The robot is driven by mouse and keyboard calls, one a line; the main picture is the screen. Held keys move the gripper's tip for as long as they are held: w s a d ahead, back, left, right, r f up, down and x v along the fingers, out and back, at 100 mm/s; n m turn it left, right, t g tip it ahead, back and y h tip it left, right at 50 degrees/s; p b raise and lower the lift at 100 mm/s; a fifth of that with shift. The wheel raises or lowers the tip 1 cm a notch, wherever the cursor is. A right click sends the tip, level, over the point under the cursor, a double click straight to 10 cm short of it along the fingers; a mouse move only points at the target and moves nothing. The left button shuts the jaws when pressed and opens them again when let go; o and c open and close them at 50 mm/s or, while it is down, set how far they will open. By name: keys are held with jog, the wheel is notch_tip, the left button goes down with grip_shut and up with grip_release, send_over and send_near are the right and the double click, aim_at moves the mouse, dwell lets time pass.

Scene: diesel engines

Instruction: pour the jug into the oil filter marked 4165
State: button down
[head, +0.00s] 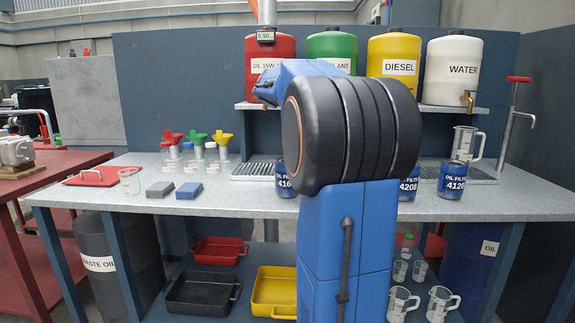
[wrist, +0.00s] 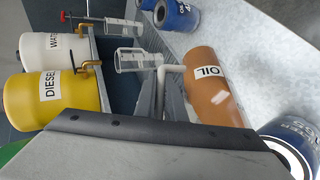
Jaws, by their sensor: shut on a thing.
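The jug (wrist: 205,78) shows in the wrist view as a brown-filled cylinder with an OIL label and a pale handle. My gripper (wrist: 172,98) is shut on the jug at its handle side. My arm hides both in the head view. A blue oil filter (wrist: 290,143) with a pale ring top is at the lower right of the wrist view, apart from the jug; its number is not clear there. In the head view a blue filter (head: 285,180), its label starting 416, stands on the bench, partly hidden by my arm. I see no stream of oil.
Two other blue filters, 4208 (head: 409,187) and 4126 (head: 452,180), stand to the right. An empty clear jug (head: 466,143) stands near the right drip tray. Yellow diesel (head: 395,60) and white water (head: 452,75) tanks are on the shelf. Funnels (head: 197,140) stand on the left bench.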

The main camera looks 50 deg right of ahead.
jog(key=shift+w+a+r+g+h+p, duration=0.2)
jog(key=shift+r+p, duration=0.1)
jog(key=shift+r, duration=0.1)
jog(key=shift+w+a+r+g+h+p, duration=0.1)
jog(key=shift+w+r+g+h+p, duration=0.1)
jog(key=shift+r+p, duration=0.15)
jog(key=shift+w+a+r+g+h+p, duration=0.15)
jog(key=shift+r+g+h+p, duration=0.1)
jog(key=shift+r, duration=0.15)
dwell(4.8)
jog(key=shift+w+a+r+n, duration=0.2)
jog(key=shift+w+r+n, duration=0.05)
jog(key=shift+n, duration=0.05)
dwell(1.8)
